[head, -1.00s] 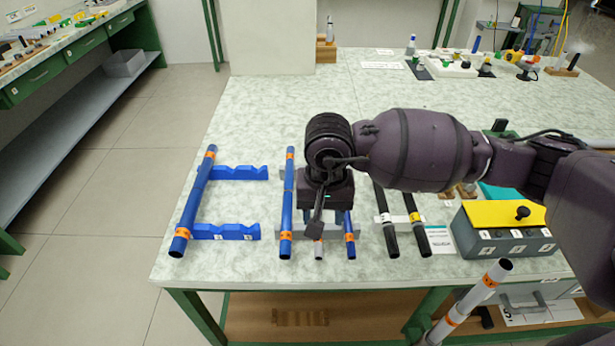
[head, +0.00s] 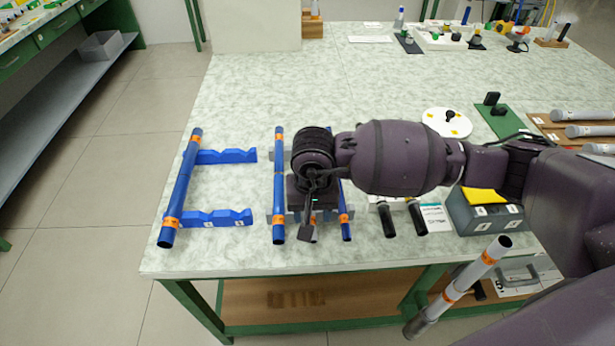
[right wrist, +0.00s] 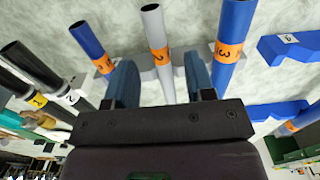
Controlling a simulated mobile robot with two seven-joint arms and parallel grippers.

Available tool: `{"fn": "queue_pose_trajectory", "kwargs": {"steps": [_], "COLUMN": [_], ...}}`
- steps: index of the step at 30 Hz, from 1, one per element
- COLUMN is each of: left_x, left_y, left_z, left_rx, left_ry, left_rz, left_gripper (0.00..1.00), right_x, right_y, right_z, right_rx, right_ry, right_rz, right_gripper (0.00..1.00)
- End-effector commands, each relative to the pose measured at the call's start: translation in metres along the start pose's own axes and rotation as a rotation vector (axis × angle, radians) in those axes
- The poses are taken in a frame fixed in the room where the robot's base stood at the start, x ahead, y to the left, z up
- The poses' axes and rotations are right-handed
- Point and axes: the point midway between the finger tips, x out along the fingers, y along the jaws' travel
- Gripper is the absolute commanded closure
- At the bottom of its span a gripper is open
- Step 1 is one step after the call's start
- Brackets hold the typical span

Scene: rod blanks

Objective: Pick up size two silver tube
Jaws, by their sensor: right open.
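The silver tube with an orange band marked 2 (right wrist: 154,40) lies between two blue tubes on a grey rack. In the right wrist view it runs between the two spread fingers of my right gripper (right wrist: 161,82), and its lower part is hidden behind the gripper body. In the head view my right gripper (head: 309,228) is over the tube and hides most of it. It is open, with nothing clamped. My left gripper is not in view.
Blue tubes flank it: one marked 3 (right wrist: 233,45) and another (right wrist: 92,45). Black tubes (head: 386,218) lie to the right, a blue rack with a blue tube (head: 181,187) to the left.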

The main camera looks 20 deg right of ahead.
Motion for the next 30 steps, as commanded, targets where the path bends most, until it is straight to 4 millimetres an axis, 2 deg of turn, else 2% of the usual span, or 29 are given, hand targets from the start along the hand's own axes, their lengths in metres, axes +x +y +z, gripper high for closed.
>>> {"fn": "queue_pose_trajectory", "kwargs": {"steps": [1, 6, 14, 17, 23, 30], "left_x": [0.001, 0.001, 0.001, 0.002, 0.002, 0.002], "left_y": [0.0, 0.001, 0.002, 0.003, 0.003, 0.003], "left_z": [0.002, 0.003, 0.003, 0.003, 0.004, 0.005], "left_rx": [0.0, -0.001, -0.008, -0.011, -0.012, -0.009], "left_ry": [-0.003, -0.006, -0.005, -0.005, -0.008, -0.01], "left_rz": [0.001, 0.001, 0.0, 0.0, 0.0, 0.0], "left_gripper": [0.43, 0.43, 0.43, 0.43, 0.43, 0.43], "right_x": [0.01, 0.024, 0.025, 0.025, 0.025, 0.025], "right_y": [-0.001, 0.0, 0.0, 0.0, 0.0, 0.0], "right_z": [0.001, 0.0, 0.0, 0.0, 0.0, 0.0], "right_rx": [0.001, 0.0, 0.0, 0.0, -0.001, 0.0], "right_ry": [-0.006, -0.003, 0.0, 0.0, 0.0, 0.0], "right_rz": [0.0, 0.001, 0.0, 0.0, 0.0, 0.0], "right_gripper": [0.51, 0.51, 0.51, 0.63, 0.94, 0.95]}}
